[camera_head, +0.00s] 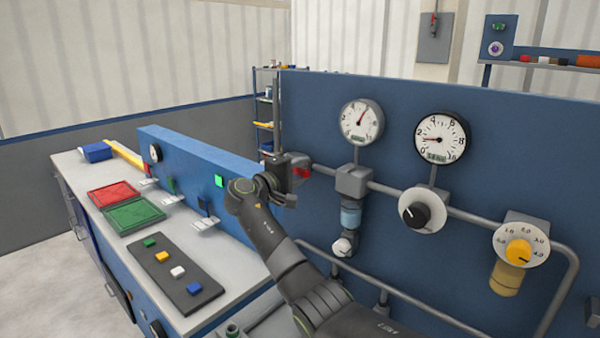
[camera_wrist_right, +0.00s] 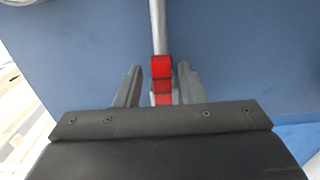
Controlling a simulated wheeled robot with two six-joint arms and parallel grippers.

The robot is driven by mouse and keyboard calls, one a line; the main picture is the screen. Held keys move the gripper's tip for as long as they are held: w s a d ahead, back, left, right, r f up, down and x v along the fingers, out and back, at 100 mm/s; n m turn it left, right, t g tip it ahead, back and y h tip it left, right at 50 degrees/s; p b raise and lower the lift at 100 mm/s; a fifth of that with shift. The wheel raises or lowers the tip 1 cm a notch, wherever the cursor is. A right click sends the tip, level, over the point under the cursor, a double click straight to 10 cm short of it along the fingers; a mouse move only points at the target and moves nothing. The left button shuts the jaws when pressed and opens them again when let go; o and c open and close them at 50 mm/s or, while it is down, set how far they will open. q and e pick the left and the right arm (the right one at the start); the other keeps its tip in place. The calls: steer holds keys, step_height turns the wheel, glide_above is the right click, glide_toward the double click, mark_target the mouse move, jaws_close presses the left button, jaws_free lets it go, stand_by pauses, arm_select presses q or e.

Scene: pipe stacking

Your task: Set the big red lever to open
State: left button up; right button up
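The big red lever (camera_wrist_right: 162,68) stands out from the blue panel in the right wrist view, in line with a grey pipe. Its red end also shows in the head view (camera_head: 301,172), at the left end of the horizontal pipe. My right gripper (camera_wrist_right: 159,72) is open, with one finger on each side of the lever and a narrow gap on both sides. In the head view my right gripper (camera_head: 290,180) is at the lever and hides much of it and its valve body. My left gripper is not in view.
The blue panel (camera_head: 400,240) carries pipes, two white gauges (camera_head: 362,121) (camera_head: 442,137), a black knob (camera_head: 415,214) and a yellow knob (camera_head: 519,251). On the left, a workbench (camera_head: 70,160) holds red and green trays and a dark strip (camera_head: 170,272) with coloured blocks.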

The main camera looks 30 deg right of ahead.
steer(key=shift+s+a+f+b, duration=0.15)
steer(key=shift+a+b, duration=0.2)
steer(key=shift+a, duration=0.2)
steer(key=b+v, duration=0.6)
steer(key=v, duration=1)
steer(key=shift+a, duration=0.2)
